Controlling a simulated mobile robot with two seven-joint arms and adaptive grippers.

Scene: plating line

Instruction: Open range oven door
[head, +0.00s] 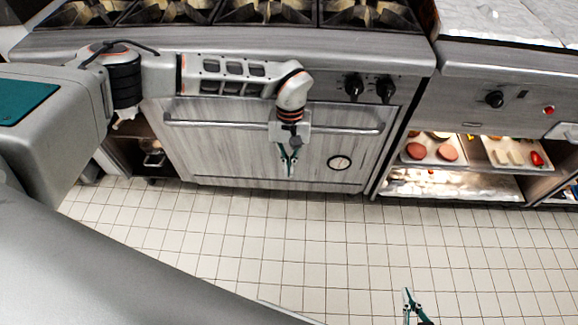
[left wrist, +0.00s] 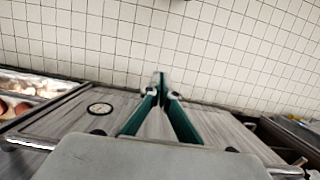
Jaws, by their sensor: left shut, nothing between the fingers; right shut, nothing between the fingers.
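The range oven door (head: 225,150) is a grey streaked panel with a round dial (head: 339,162), under the range top in the head view. It looks shut. Its long bar handle (head: 210,124) runs across the top of the door. My left gripper (head: 289,170) points down in front of the door, its shut fingers empty below the handle's height. My wrist hides part of the handle, and I cannot tell whether it touches the bar. In the left wrist view the shut fingertips (left wrist: 162,88) lie over the door (left wrist: 95,112). My right gripper (head: 409,296) is shut and empty above the floor at the bottom.
Burner grates (head: 265,12) line the range top, with two black knobs (head: 370,88) above the door's right side. A shelf unit with food trays (head: 432,160) stands to the right. An open compartment (head: 150,155) is at the left. The tiled floor (head: 260,235) in front is clear.

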